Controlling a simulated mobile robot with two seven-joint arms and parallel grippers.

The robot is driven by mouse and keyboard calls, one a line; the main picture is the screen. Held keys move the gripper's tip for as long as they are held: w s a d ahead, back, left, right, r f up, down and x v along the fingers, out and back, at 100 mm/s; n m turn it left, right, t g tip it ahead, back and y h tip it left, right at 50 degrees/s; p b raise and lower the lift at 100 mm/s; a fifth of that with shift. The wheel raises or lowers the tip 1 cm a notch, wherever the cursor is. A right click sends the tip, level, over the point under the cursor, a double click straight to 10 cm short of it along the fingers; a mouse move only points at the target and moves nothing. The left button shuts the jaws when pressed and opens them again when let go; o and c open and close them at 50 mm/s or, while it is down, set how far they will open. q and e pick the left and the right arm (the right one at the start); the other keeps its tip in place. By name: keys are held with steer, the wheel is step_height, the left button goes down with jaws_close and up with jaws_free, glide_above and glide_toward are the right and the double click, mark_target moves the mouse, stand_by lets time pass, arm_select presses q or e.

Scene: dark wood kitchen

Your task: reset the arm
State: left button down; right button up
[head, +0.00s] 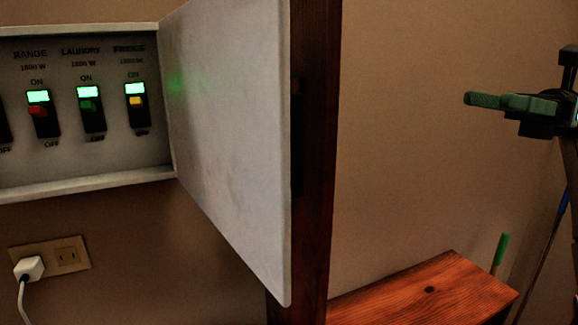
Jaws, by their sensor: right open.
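My right gripper (497,102) shows at the upper right, with green fingers pointing left. It is open, with nothing seen between its fingers. Its arm runs down the right edge of the picture and is partly cut off. The gripper is in front of the bare wall, well right of the breaker panel (85,185) and clear of its door. My left gripper is not in view.
The panel's switches for range (40,122), laundry (90,112) and fridge (136,112) show lit green windows. Its grey door (235,120) stands open beside a dark wood post (316,150). A wooden top (430,290) is at the lower right. A plug sits in an outlet (67,255).

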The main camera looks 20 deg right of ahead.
steer(key=w+a+f+m+t+y, duration=0.25)
steer(key=w+a+m+t, duration=0.25)
steer(key=w+m+t, duration=0.3)
steer(key=w+a+f+m+t+y, duration=0.1)
steer(key=w+a+f+m+t, duration=0.3)
steer(key=w+m+t, duration=0.4)
steer(key=w+f+m+t+h, duration=0.3)
steer(key=f+m+t+h, duration=0.4)
steer(key=f+m+h, duration=1.55)
steer(key=s+a+f+m+g+h, duration=0.1)
steer(key=s+f+m+g, duration=0.35)
steer(key=f, duration=0.45)
steer(key=s+a+f+m+g, duration=0.1)
steer(key=s+f+m+g, duration=0.35)
steer(key=f, duration=0.45)
steer(key=s+a+f+m+g, duration=0.25)
steer(key=s+f+g, duration=0.3)
steer(key=s, duration=0.65)
steer(key=s+a+f+m+g, duration=0.2)
steer(key=s+a+f+g, duration=0.3)
steer(key=s, duration=0.7)
steer(key=w+a+f+t+y, duration=0.1)
steer(key=w+f+t, duration=0.1)
steer(key=f, duration=0.3)
steer(key=w+f+t+y, duration=0.2)
steer(key=w+f+t, duration=0.1)
steer(key=f, duration=0.3)
steer(key=shift+a+f+t, duration=0.15)
steer(key=shift+a+t, duration=0.25)
steer(key=shift+t, duration=0.45)
